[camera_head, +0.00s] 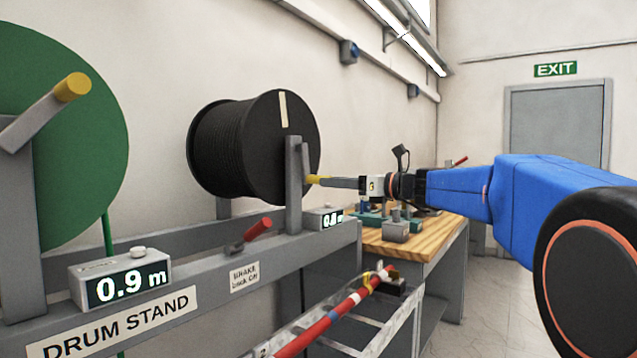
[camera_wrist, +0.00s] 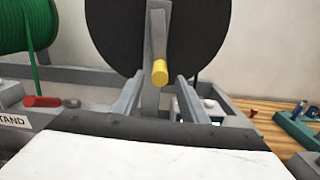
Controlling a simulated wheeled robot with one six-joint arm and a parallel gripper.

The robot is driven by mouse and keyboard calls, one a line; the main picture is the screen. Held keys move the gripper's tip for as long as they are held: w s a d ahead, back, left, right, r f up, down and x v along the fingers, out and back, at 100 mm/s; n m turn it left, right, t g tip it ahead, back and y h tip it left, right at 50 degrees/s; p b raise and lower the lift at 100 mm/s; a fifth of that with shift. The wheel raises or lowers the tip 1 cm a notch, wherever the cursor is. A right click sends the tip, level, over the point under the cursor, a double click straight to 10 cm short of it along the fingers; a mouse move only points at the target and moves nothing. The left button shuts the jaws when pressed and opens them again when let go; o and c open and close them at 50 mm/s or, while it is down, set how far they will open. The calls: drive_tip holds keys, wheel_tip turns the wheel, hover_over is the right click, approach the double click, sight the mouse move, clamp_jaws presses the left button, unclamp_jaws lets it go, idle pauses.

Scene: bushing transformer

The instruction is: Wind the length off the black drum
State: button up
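The black drum (camera_head: 250,145) sits on the grey drum stand (camera_head: 190,270), wound with black cable. Its crank has a yellow handle (camera_head: 313,180), which also shows in the wrist view (camera_wrist: 160,73). My gripper (camera_head: 325,182) reaches in from the right, its tips close to the handle. In the wrist view my two fingers (camera_wrist: 160,80) are apart, with the handle between their tips and a gap on each side. The counter (camera_head: 332,219) below the black drum is partly hidden and its reading is unclear. A red brake lever (camera_head: 250,236) stands on the stand's rail.
A red pole (camera_head: 330,318) lies along a ladder-like frame in front. A wooden bench (camera_head: 425,250) with tools stands behind my gripper.

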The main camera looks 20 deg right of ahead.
sight(308, 181)
drive_tip(key=shift+x, duration=3.1)
clamp_jaws()
